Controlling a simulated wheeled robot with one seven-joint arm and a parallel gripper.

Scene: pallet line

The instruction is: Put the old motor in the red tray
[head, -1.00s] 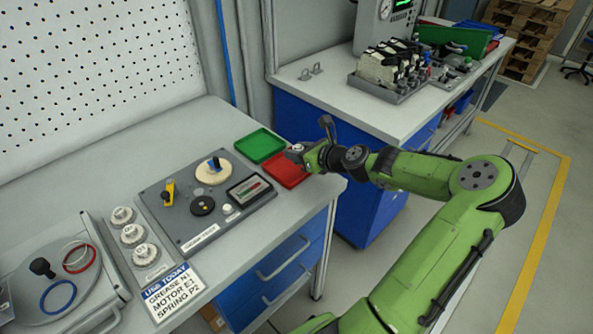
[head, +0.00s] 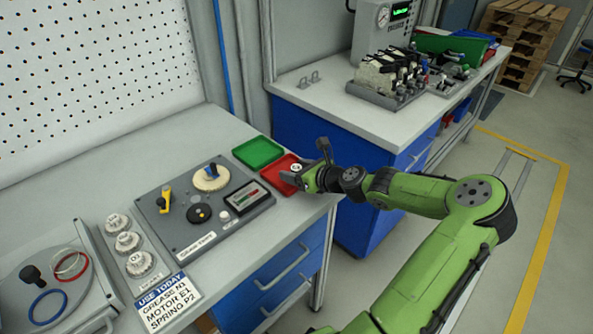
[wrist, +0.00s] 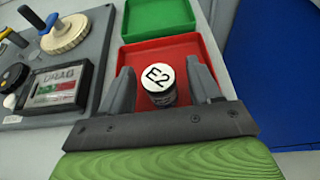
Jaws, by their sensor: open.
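A small dark motor with a white cap marked E2 (wrist: 159,76) stands upright in the red tray (wrist: 131,60). In the head view the motor's pale cap (head: 296,166) shows over the red tray (head: 271,170), partly hidden by my gripper (head: 297,177). In the wrist view my gripper (wrist: 158,68) is open, one finger on each side of the motor, with gaps visible beside the cap. The motor's lower part is mostly hidden below its cap. The card (head: 167,302) reads grease N1, motor E1, spring P2.
A green tray (head: 258,152) lies just behind the red one. A grey fixture board (head: 177,228) with a knob and gauge sits to the left. Several white-capped parts (head: 128,242) stand in a rack further left. The blue cabinet (wrist: 275,70) is to the right.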

